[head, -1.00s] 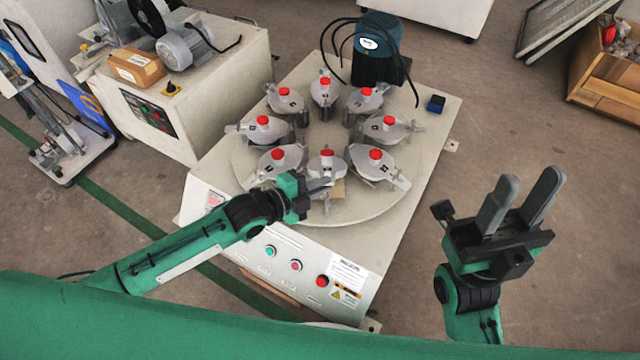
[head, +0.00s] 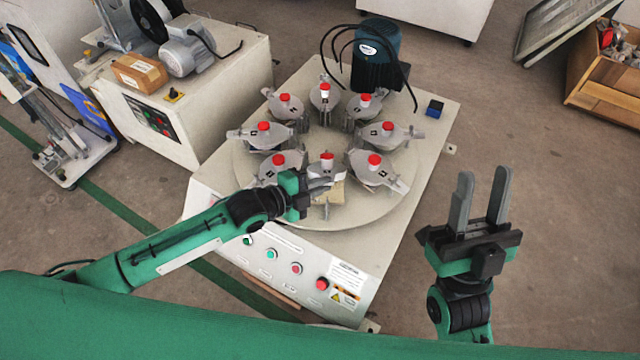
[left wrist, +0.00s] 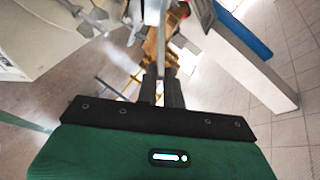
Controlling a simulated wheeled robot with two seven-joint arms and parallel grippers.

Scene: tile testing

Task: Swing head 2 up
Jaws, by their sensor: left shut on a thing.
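The front clamp head (head: 325,166), grey with a red knob, stands at the near edge of the round turntable (head: 370,213). It is the one nearest my left gripper; its number is too small to read. A tan block shows beneath it (head: 331,192). My left gripper (head: 318,183) reaches in from the left and is shut at this head's front, on what looks like its grey handle. In the left wrist view the closed dark fingers (left wrist: 161,88) meet a thin grey bar (left wrist: 162,38). My right gripper (head: 482,198) is open and empty, right of the machine.
Several similar red-knobbed heads (head: 374,166) ring the turntable, close on both sides of the front one. A dark motor with cables (head: 376,58) stands behind. Buttons (head: 296,269) line the machine's front panel.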

